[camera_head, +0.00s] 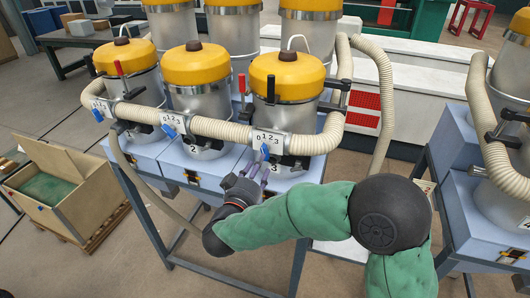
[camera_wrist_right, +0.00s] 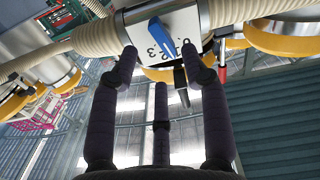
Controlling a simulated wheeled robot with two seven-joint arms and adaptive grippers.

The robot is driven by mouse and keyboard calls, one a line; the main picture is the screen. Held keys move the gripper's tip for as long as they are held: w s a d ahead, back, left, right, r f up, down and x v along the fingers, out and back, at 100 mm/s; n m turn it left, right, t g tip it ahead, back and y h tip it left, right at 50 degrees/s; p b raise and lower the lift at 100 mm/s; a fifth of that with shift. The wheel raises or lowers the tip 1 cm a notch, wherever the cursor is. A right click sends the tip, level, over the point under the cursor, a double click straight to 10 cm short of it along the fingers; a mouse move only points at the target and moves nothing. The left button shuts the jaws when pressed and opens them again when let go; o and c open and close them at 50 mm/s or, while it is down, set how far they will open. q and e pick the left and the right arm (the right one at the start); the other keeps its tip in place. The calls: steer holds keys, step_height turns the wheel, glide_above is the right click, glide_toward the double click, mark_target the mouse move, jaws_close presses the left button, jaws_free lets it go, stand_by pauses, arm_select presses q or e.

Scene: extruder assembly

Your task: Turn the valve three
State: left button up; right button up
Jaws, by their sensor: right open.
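Valve three has a white plate marked 0 1 2 3 (camera_head: 268,141) on the beige hose in front of the hopper numbered 3. Its small blue handle (camera_head: 265,151) hangs at the plate's lower left. In the right wrist view the blue handle (camera_wrist_right: 161,37) lies across the white plate, beyond my fingertips. My right gripper (camera_head: 257,172) is just below the handle, fingers pointing up at it. In the right wrist view its dark fingers (camera_wrist_right: 164,68) are spread, with nothing between them, and look apart from the handle. My left gripper is not in view.
Two similar valves with blue handles (camera_head: 169,131) (camera_head: 98,115) sit to the left on the same hose (camera_head: 215,129). Yellow-lidded hoppers (camera_head: 287,77) stand behind. A blue-topped stand (camera_head: 226,163) is below, a second unit at right. An open wooden crate (camera_head: 62,198) stands at left.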

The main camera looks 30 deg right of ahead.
mark_target(266, 151)
steer(key=p+x, duration=0.1)
steer(key=x, duration=0.5)
steer(key=shift+w+d, duration=0.1)
jaws_close()
